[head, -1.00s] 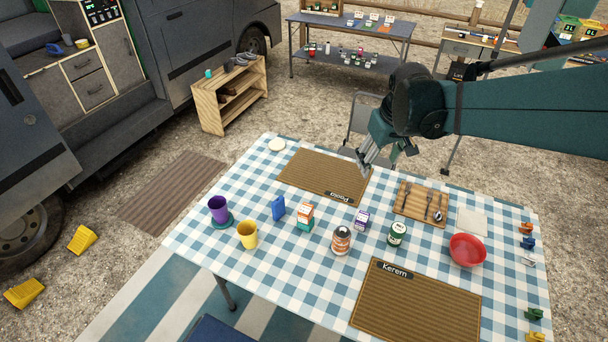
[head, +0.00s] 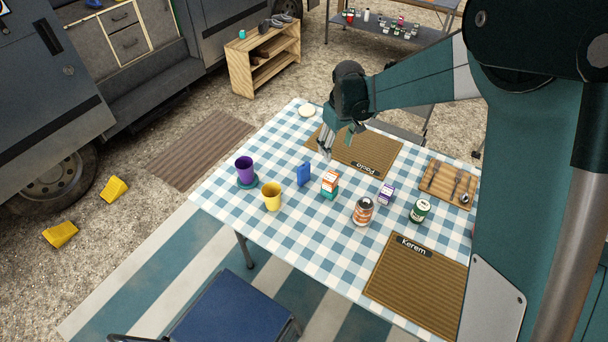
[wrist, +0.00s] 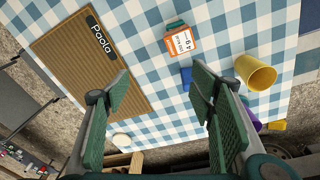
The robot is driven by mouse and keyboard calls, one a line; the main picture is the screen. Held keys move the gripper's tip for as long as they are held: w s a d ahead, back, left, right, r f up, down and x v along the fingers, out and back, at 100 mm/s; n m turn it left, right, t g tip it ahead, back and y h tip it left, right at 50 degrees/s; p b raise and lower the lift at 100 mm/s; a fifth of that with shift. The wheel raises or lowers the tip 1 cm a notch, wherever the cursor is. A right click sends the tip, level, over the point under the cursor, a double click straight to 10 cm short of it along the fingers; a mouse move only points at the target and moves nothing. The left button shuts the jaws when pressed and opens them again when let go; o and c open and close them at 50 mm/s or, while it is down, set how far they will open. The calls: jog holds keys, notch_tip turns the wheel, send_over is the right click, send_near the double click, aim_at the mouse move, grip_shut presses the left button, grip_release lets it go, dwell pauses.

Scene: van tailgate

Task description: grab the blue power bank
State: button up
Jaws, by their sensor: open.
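The blue power bank (head: 304,173) stands upright on the checked tablecloth, between the yellow cup and an orange-and-white box. In the wrist view the power bank (wrist: 186,78) shows partly, beside the right finger, which may hide some of it. My gripper (head: 325,153) is open and empty above the table, up and to the right of the power bank, over the edge of the Paola mat. In the wrist view my gripper (wrist: 160,92) has its two green fingers wide apart, with tablecloth between them.
The orange-and-white box (head: 330,181) stands close to the right of the power bank. A yellow cup (head: 272,196) and a purple cup (head: 244,169) stand to its left. A can (head: 363,211), a purple-and-white box (head: 386,194) and a green tin (head: 420,210) stand further right. The Paola mat (head: 375,152) lies behind.

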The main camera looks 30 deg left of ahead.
jog(key=n, duration=0.2)
send_over(304, 176)
jog(key=w, duration=0.2)
jog(key=shift+g+h, duration=0.3)
jog(key=shift+g, duration=0.1)
jog(key=f, duration=1.1)
jog(key=shift+s, duration=0.2)
jog(key=shift+a+f+p, duration=0.25)
jog(key=shift+f+p, duration=0.15)
jog(key=shift+f, duration=0.15)
jog(key=shift+f, duration=1.15)
jog(key=shift+f, duration=0.15)
jog(key=shift+s+a+f+b, duration=0.1)
jog(key=shift+f+b, duration=0.1)
jog(key=shift+f, duration=1.05)
jog(key=shift+s+a+f+b, duration=0.1)
jog(key=shift+f+b, duration=0.05)
jog(key=shift+f, duration=1.1)
